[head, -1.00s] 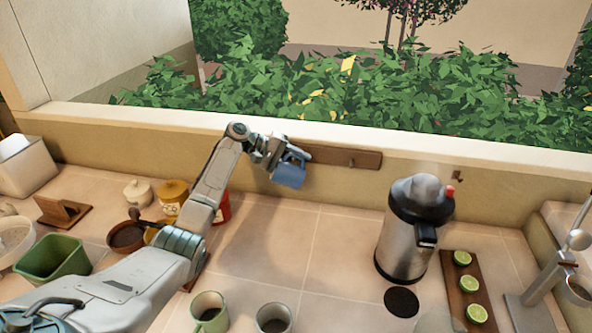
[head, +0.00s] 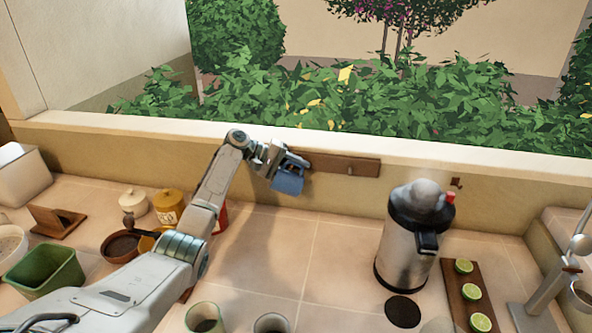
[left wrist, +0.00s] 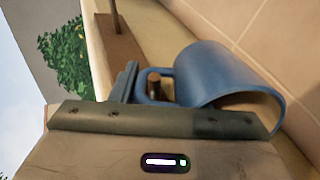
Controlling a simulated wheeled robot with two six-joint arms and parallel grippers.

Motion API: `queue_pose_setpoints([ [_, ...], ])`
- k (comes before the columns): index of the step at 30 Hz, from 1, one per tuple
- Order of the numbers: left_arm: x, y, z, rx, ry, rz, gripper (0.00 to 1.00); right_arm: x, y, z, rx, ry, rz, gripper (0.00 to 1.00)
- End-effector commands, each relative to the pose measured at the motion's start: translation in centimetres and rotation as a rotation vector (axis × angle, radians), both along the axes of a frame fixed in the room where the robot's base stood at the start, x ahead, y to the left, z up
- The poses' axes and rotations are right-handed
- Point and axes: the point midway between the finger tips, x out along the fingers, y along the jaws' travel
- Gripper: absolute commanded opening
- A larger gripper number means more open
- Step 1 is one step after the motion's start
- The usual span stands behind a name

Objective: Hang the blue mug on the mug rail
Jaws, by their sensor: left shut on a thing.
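The blue mug (head: 288,182) is held tilted against the left end of the brown mug rail (head: 335,164) on the wall below the window. My left gripper (head: 277,167) is shut on the mug at its handle side. In the left wrist view the mug (left wrist: 222,75) lies sideways, its mouth towards the lower right. A peg (left wrist: 154,82) of the rail (left wrist: 118,55) shows inside the handle's loop; how deep it reaches is unclear. Another peg (head: 350,168) on the rail is bare. My right gripper is out of view.
A steel vacuum jug (head: 408,240) stands to the right, beside a board with limes (head: 464,290). Two mugs (head: 205,318) (head: 271,324) stand at the front. Jars (head: 169,207) and a green bin (head: 45,272) are at left. The counter below the rail is clear.

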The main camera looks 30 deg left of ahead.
Motion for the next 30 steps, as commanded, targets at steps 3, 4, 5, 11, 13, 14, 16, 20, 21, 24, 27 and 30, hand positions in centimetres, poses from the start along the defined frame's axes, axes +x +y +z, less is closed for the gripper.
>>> queue_pose_setpoints([
  [3, 0.0, 0.0, 0.1, 0.000, -0.001, 0.000, 0.44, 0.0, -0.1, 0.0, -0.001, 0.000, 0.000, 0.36],
  [4, 0.0, 0.0, 0.1, 0.000, -0.001, 0.000, 0.50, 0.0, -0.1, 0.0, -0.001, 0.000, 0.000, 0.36],
  [5, 0.0, 0.0, 0.1, 0.000, -0.001, 0.000, 0.56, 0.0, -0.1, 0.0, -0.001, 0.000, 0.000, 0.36],
  [11, 0.0, 0.0, 0.0, 0.000, 0.000, 0.000, 0.67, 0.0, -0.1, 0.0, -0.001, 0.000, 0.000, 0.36],
  [13, 0.0, 0.0, 0.0, 0.000, 0.000, 0.000, 0.67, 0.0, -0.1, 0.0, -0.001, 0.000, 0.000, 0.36],
  [14, 0.0, 0.0, -0.1, 0.000, 0.001, 0.000, 0.67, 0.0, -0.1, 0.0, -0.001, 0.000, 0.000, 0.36],
  [16, -0.1, 0.2, 0.0, 0.000, 0.001, 0.000, 0.67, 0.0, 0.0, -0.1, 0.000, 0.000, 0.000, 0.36],
  [20, -0.5, 1.2, 0.3, 0.002, -0.002, 0.002, 0.67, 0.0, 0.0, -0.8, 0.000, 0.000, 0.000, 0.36],
  [21, -0.8, 1.7, 0.5, 0.003, -0.003, 0.002, 0.67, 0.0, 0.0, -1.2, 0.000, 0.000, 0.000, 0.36],
  [24, -1.6, 3.4, 1.4, 0.003, -0.004, 0.003, 0.67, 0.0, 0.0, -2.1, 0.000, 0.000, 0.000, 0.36],
  [27, -2.5, 5.0, 2.3, 0.003, -0.003, 0.003, 0.67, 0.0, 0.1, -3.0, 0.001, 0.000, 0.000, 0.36],
  [30, -3.2, 6.5, 3.2, 0.003, -0.003, 0.001, 0.67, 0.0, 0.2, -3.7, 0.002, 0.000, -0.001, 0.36],
])
